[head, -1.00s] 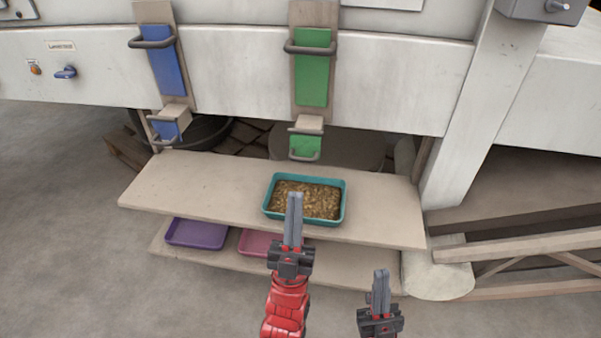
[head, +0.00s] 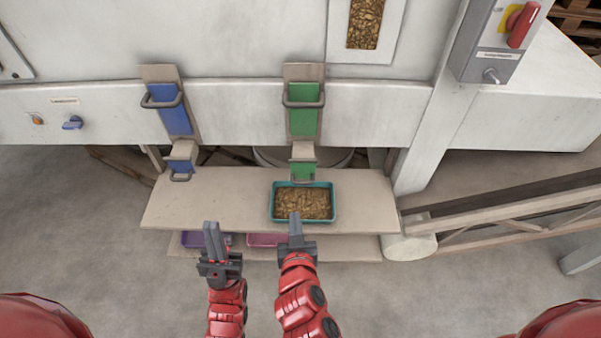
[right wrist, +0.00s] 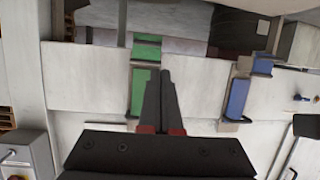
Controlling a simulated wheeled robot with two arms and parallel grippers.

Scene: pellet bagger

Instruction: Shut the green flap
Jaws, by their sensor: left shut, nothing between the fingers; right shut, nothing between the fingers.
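A tall green panel (head: 304,112) with a dark bar handle near its top sits on a grey backing on the machine front. Below it, a small green flap (head: 303,171) with a dark handle is on the spout, above a teal tray (head: 333,204) of brown pellets. Which green part is open or shut is hard to tell. My right gripper (head: 295,216) is shut and empty, appearing over the tray's near edge. My left gripper (head: 210,228) is shut and empty, left of it. In the right wrist view, the right fingers (right wrist: 163,75) appear beside the green panel (right wrist: 140,92).
A blue panel (head: 175,112) and small blue flap (head: 180,166) stand to the left. The tray rests on a shelf (head: 215,205); a purple tray (head: 192,239) and a pink tray (head: 262,240) lie below. A grey post (head: 430,130) and wooden rails (head: 520,215) are at right.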

